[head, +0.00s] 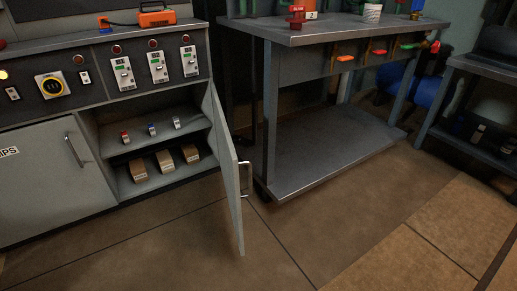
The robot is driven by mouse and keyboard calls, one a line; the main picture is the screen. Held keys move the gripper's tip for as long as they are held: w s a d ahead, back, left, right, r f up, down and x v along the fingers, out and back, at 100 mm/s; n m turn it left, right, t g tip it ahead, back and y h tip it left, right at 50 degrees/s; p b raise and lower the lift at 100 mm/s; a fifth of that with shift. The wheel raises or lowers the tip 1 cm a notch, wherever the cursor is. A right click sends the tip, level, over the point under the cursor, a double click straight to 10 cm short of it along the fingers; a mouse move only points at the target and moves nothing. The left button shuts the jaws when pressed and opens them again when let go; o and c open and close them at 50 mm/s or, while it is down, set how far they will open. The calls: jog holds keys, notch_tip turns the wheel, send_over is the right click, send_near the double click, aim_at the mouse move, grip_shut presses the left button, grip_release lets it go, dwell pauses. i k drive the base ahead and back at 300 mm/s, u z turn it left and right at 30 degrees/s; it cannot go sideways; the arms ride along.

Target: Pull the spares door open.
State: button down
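A grey cabinet door (225,160) stands wide open at the right side of the control cabinet (90,108), hinged on its right edge. It sticks out toward me, and its metal handle (245,178) shows on its outer side. No label shows on this door, so I cannot read whether it is the spares door. The open compartment (140,141) holds small parts on its shelf and brown boxes (165,160) below. A second door (45,185) to the left is shut, with a handle (74,150) and a label (8,152) cut off, ending in "PS". My gripper is not in view.
A grey workbench (330,36) with a low shelf (325,150) stands right of the open door. Another bench (465,140) stands at the far right. The floor (190,245) in front of the cabinet and door is clear.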

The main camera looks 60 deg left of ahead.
aim_at(232, 163)
jog(key=i, duration=0.4)
jog(key=u, duration=2.25)
